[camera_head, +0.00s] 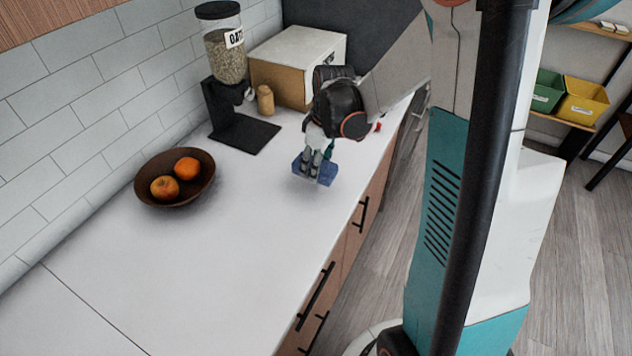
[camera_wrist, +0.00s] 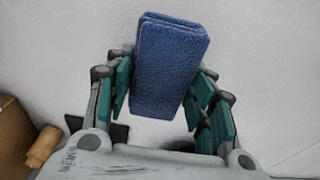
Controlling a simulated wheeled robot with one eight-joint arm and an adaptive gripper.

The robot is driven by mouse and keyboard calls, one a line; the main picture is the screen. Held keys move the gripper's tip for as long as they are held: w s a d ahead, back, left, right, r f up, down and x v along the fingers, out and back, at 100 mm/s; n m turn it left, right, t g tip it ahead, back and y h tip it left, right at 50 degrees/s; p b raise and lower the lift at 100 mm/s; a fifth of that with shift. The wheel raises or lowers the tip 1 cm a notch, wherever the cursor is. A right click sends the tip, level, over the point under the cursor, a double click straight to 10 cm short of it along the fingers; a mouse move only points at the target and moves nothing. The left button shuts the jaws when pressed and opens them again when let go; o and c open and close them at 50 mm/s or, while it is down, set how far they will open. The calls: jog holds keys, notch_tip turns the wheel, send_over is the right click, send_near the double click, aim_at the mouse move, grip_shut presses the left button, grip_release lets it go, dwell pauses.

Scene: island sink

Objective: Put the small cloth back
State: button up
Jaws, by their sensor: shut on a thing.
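The small cloth (camera_head: 325,174) is a folded blue rectangle. It shows large in the wrist view (camera_wrist: 170,68), between the teal finger pads of my gripper (camera_wrist: 168,95). My gripper, seen in the head view (camera_head: 318,162), is shut on the cloth from above, over the white counter. The cloth is at or just above the counter top; I cannot tell whether it touches. The fingers hide part of the cloth in the head view.
A brown bowl (camera_head: 150,197) with two fruits stands left on the counter (camera_head: 235,240). An oats dispenser (camera_head: 226,60) on a black base, a small wooden jar (camera_head: 265,100) and a box (camera_head: 300,62) stand at the back. The front counter is clear.

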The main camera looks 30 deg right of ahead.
aim_at(316, 187)
notch_tip(316, 187, down, 6)
jog(key=shift+r+b, duration=0.15)
jog(key=shift+b, duration=0.65)
jog(key=shift+r, duration=0.1)
jog(key=o, duration=0.9)
jog(key=shift+o, duration=0.2)
jog(key=shift+r, duration=0.1)
jog(key=r+p, duration=0.1)
jog(key=r, duration=0.3)
jog(key=s+r+p, duration=0.1)
jog(key=r, duration=0.2)
jog(key=d+r+p, duration=0.1)
jog(key=r, duration=0.3)
jog(key=shift+s+r+p, duration=0.3)
jog(key=shift+r, duration=0.05)
